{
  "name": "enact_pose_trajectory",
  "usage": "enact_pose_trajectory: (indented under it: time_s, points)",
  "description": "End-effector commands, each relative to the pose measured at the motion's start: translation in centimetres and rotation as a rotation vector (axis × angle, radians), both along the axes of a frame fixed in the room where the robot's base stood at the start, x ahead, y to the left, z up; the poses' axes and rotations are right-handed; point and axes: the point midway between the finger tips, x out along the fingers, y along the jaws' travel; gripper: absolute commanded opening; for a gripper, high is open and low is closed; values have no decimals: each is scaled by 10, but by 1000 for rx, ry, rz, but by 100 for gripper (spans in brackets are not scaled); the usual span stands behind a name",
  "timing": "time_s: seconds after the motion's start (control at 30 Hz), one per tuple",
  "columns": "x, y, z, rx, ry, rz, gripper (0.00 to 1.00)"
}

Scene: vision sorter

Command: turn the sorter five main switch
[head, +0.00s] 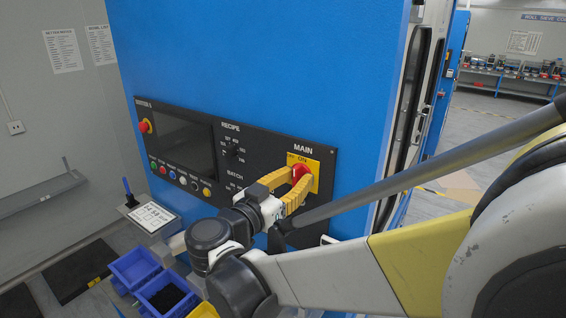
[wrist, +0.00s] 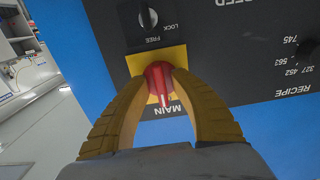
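The main switch is a red rotary knob (head: 299,171) on a yellow plate (head: 314,166), below the word MAIN on the black panel of the machine labelled SORTER 5. ON is printed above the knob in the head view. The red knob (wrist: 158,78) also shows in the wrist view, with a white mark on the side facing the MAIN lettering. My gripper (head: 295,182) has its two yellow fingers on either side of the knob. In the wrist view the fingertips (wrist: 162,80) appear to touch it from both sides. The fingers hide part of the knob and plate.
The black panel (head: 262,138) also holds a dark screen (head: 184,143), RECIPE and BATCH dials, several coloured buttons and a red emergency button (head: 145,126). A LOCK/FREE dial (wrist: 146,18) is close to the knob.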

Motion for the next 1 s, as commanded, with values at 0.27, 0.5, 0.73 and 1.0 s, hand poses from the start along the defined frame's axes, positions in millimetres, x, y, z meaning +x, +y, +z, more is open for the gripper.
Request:
enact_pose_trajectory:
  time_s: [0.27,0.5,0.73,1.0]
  points:
    - [1,0,0,0,0,1,0]
    - [1,0,-1,-193,151,1,0]
    - [1,0,-1,-537,420,1,0]
    - [1,0,0,-717,562,0,0]
